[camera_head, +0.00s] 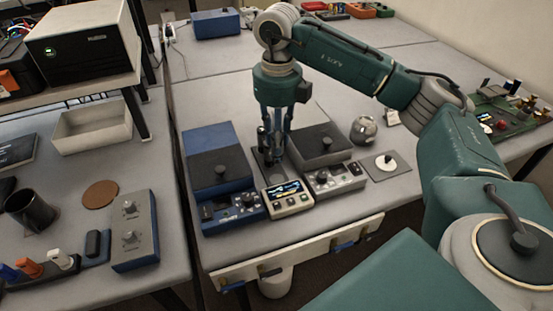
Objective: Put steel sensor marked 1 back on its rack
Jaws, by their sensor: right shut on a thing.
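My right gripper (271,148) points down over the middle of the table, between a blue device and a grey device. It is shut on a small, slender, dark thing, largely hidden between the fingers. This may be the steel sensor; no mark 1 can be read at this size. Its lower end is close to a dark surface behind a small display unit (287,197); I cannot tell whether they touch. I cannot pick out the sensor's rack with certainty. My left gripper is out of view.
A blue device (217,170) stands left of the gripper and a grey device (322,145) right of it. A round steel vessel (363,130) and a plate with a white disc (386,163) are farther right. The table behind is mostly clear, with a blue box (215,24) there.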

